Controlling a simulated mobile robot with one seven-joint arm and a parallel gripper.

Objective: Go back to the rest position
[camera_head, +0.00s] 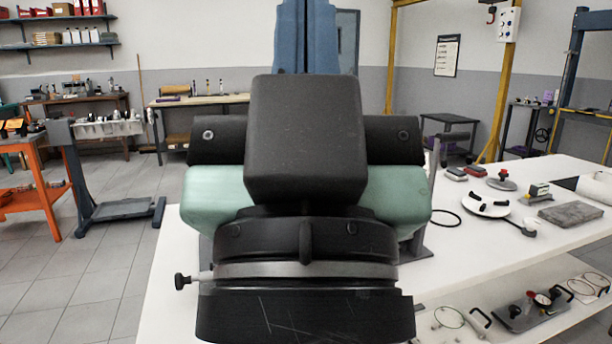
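My gripper is not visible in the head camera view, so I cannot see its fingers or whether it holds anything. A large dark block (306,140) fills the middle of the view. Below it is a black rounded body with a pale metal band (308,270) and a small black knob at its left end. I cannot tell whether these dark parts are mine. A green body (215,188) with black cylindrical covers (222,140) shows on both sides behind the block. The middle of the white table is hidden behind all this.
The white table (505,245) extends right. It bears a white round plate (486,203), a grey slab (571,214) and small tools. A lower shelf (455,300) holds more items. An orange cart (30,200) and a grey-blue stand (115,210) are at left. The floor (80,270) front left is clear.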

